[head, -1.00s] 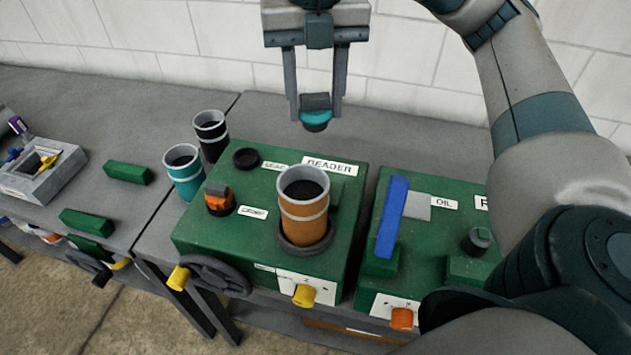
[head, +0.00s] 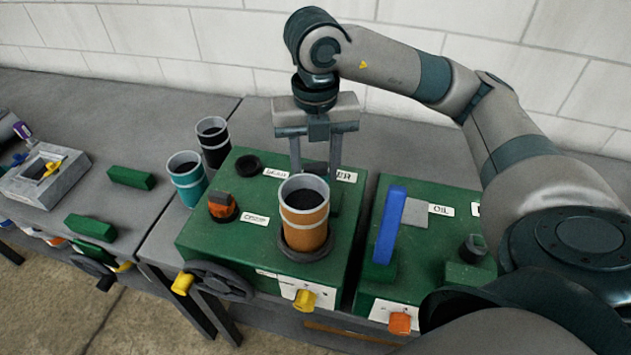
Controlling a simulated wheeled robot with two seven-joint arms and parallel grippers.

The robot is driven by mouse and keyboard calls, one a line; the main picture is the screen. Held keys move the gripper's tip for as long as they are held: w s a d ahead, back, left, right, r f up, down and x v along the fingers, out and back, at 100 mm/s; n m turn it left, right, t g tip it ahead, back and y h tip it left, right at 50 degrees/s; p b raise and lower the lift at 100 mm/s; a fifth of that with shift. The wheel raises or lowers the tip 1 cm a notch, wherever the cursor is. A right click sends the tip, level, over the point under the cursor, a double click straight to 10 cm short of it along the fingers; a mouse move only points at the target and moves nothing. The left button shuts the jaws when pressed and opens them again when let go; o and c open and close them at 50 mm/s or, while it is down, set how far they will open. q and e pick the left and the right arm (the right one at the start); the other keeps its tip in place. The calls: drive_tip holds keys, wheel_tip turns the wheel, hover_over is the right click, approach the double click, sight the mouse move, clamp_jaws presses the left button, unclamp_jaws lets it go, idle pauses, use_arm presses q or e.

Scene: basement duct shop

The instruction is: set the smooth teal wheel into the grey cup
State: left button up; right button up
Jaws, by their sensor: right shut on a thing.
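My right gripper (head: 316,158) hangs fingers-down over the back of the left green machine, just behind the orange cup (head: 303,228). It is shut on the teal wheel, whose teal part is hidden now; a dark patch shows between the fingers. The fingertips are partly hidden by the orange cup, so I cannot tell whether the wheel touches anything. No plainly grey cup shows; the orange cup, the teal cup (head: 188,182) and the black cup (head: 214,146) have grey rims.
The left green machine (head: 225,244) carries an orange knob (head: 222,206) and a black round piece (head: 248,165). The right green machine (head: 422,270) has an upright blue bar (head: 390,225). Green blocks (head: 131,178) and a grey box (head: 70,190) lie on the left bench.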

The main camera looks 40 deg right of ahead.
drive_tip(key=shift+f, duration=0.3)
drive_tip(key=shift+f, duration=0.1)
drive_tip(key=shift+f+p, duration=0.65)
drive_tip(key=shift+f, duration=1.4)
drive_tip(key=shift+f+b, duration=0.25)
drive_tip(key=shift+b, duration=0.05)
drive_tip(key=o, duration=1.1)
drive_tip(key=shift+r, duration=0.1)
drive_tip(key=shift+r, duration=0.1)
